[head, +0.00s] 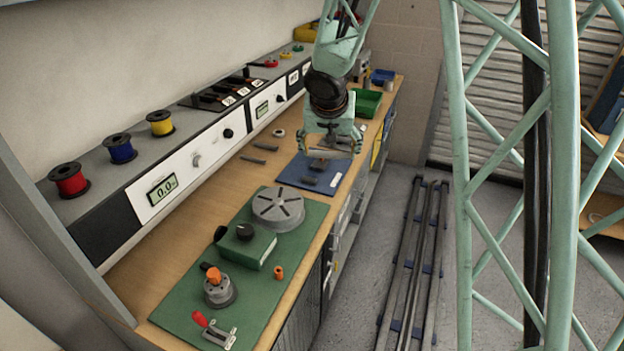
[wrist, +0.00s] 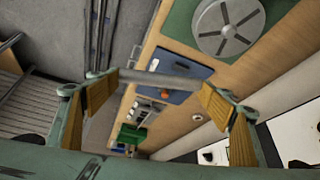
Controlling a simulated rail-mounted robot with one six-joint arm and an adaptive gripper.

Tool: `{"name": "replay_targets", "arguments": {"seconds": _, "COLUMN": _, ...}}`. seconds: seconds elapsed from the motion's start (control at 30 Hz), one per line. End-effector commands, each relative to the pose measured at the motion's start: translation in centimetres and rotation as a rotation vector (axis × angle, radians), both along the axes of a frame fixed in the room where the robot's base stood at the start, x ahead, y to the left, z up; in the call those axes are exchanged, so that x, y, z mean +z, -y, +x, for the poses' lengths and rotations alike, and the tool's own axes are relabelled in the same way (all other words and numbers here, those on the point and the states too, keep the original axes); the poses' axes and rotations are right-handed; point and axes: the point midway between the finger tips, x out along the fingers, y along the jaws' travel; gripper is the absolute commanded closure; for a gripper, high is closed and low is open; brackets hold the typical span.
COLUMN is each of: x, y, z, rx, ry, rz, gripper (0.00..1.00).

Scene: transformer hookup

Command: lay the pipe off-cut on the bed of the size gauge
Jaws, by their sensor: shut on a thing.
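My gripper (head: 331,150) hangs over the blue mat (head: 338,184) on the bench. In the wrist view, its wood-coloured pads (wrist: 163,82) are shut on the grey pipe off-cut (wrist: 165,78), which spans the gap between them. The off-cut is in the air, with the blue mat (wrist: 203,72) behind it. Small dark pieces (head: 311,181) lie on the mat below the gripper. The gripper and the off-cut partly hide the mat, and I cannot tell for sure which piece is the size gauge.
A green mat (head: 180,310) nearer me carries a grey slotted disc (head: 278,208), a green box (head: 245,246) and an orange-topped device (head: 218,290). Dark bars (head: 253,160) and a pale ring (head: 279,133) lie left of the blue mat. A green bin (head: 367,103) stands beyond.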

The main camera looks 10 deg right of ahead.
Motion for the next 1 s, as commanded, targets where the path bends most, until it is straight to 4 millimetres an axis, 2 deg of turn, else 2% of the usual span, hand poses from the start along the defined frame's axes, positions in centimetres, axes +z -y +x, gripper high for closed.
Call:
{"name": "replay_targets", "arguments": {"seconds": 0.57, "x": -0.6, "y": 0.2, "z": 0.4, "rx": -0.007, "ry": -0.001, "rz": 0.000, "gripper": 0.38}}
{"name": "replay_targets", "arguments": {"seconds": 0.77, "x": -2.4, "y": 1.2, "z": 1.8, "rx": -0.035, "ry": -0.003, "rz": 0.000, "gripper": 0.38}}
{"name": "replay_targets", "arguments": {"seconds": 1.0, "x": -6.5, "y": 3.2, "z": 4.8, "rx": -0.092, "ry": -0.006, "rz": 0.002, "gripper": 0.38}}
